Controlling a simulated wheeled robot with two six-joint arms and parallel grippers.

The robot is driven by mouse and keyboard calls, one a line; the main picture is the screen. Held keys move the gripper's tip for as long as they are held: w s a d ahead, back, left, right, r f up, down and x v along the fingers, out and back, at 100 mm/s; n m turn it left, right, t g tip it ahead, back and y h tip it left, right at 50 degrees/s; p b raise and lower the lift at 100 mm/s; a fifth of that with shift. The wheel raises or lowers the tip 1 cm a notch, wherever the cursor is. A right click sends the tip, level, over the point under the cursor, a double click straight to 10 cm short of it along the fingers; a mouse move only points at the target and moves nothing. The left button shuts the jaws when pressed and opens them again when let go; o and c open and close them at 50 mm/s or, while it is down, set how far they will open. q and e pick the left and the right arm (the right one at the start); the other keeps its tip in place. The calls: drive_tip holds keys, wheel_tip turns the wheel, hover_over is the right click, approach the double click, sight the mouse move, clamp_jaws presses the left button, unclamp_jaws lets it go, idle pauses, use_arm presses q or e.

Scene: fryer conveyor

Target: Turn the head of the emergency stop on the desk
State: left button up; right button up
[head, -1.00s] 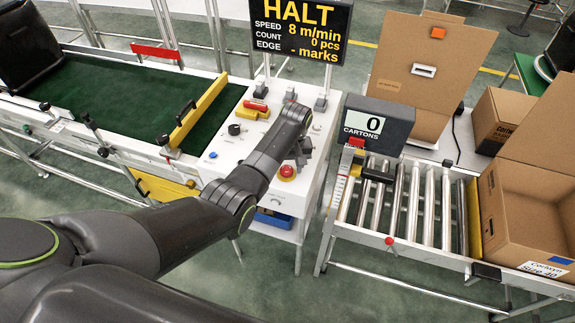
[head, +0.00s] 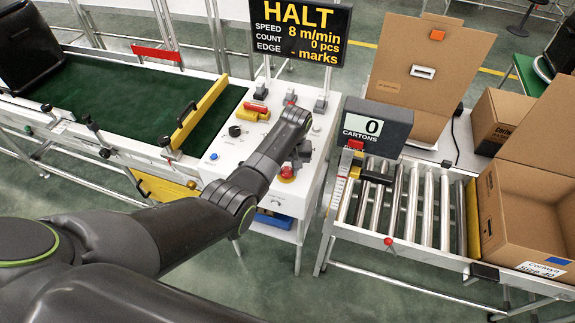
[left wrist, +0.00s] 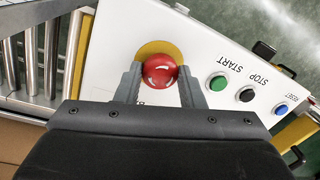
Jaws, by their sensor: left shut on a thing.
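The emergency stop has a red mushroom head on a yellow round plate, near the front edge of the white control desk (head: 226,165). In the head view the red head (head: 287,174) shows just below my left gripper (head: 292,165), partly covered by it. In the left wrist view the red head (left wrist: 159,71) with its white arrow marks sits between the two grey fingers of my left gripper (left wrist: 158,78). The fingers are shut on its sides. The yellow plate (left wrist: 152,48) shows behind it. My right gripper is not in view.
Green START (left wrist: 218,82), black STOP (left wrist: 247,94) and blue RESET (left wrist: 281,110) buttons lie beside the left fingers. A HALT display (head: 300,32) stands behind the desk. A green conveyor belt (head: 110,95) is at left, a roller track (head: 410,205) with a carton (head: 530,215) at right.

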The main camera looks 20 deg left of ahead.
use_arm(q)
drive_tip(key=m+p, duration=0.2)
drive_tip(key=m, duration=0.1)
drive_tip(key=shift+r, duration=0.2)
drive_tip(key=m+p, duration=0.2)
drive_tip(key=shift+s+m+t, duration=0.1)
drive_tip(key=shift+m+t, duration=0.2)
drive_tip(key=shift+f+m, duration=0.15)
drive_tip(key=shift+m, duration=0.25)
drive_tip(key=o, duration=1)
drive_tip(key=shift+f, duration=0.1)
